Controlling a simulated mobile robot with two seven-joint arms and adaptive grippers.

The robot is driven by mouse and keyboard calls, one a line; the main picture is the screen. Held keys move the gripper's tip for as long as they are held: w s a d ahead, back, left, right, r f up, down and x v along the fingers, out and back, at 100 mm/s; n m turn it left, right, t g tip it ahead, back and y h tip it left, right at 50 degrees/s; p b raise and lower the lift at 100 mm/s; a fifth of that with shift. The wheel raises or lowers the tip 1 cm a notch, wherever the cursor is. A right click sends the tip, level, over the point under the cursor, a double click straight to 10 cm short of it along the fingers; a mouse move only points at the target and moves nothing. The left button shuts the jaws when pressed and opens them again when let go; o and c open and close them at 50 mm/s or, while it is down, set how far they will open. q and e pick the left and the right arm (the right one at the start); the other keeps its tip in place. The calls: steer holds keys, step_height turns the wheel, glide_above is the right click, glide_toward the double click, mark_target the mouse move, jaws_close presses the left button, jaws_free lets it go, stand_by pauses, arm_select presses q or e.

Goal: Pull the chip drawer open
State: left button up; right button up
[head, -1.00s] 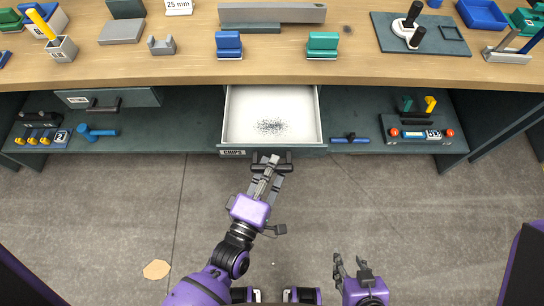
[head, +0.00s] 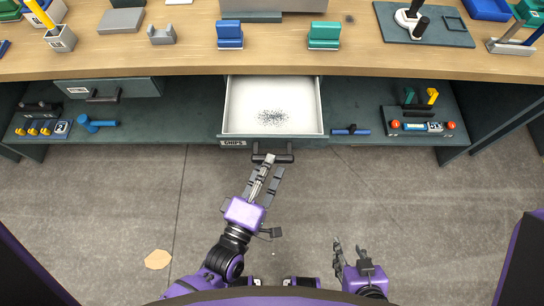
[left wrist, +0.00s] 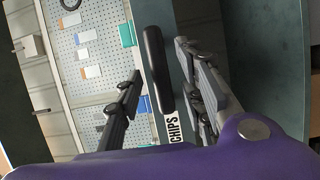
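The chip drawer (head: 233,100) stands pulled out below the bench top, with dark chips scattered on its white floor. Its label reads CHIPS. Its black bar handle (head: 283,158) is on the front and also shows in the left wrist view (left wrist: 154,60). My left gripper (head: 272,168) is at the near side of the handle. In the left wrist view its fingers are spread apart, with the handle showing between them and a gap on each side. My right gripper (head: 350,255) is open and empty, low over the floor, right of centre.
A closed drawer (head: 135,88) with a black handle is at the left. Shelves on both sides hold a blue tool (head: 97,123) and a box with red knobs (head: 422,127). The bench top (head: 280,60) carries several blocks.

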arm_select(q)
steer(key=v, duration=0.9)
steer(key=shift+w, duration=0.1)
steer(key=s+a+f+m+g+y+p, duration=0.2)
steer(key=a+f+m+g+y+p, duration=0.25)
steer(key=m, duration=0.75)
steer(key=s+a+m+g+y+p, duration=0.2)
steer(key=s+a, duration=0.4)
steer(key=a, duration=0.4)
steer(key=shift+a+r+g+p, duration=0.2)
steer(key=shift+g+p, duration=0.55)
steer(key=shift+p, duration=0.3)
arm_select(e)
step_height(320, 180, up, 9)
steer(key=w+a, duration=0.1)
steer(key=w, duration=0.1)
steer(key=shift+w+f+t, duration=0.2)
steer(key=shift+w+t, duration=0.1)
steer(key=shift+t, duration=0.1)
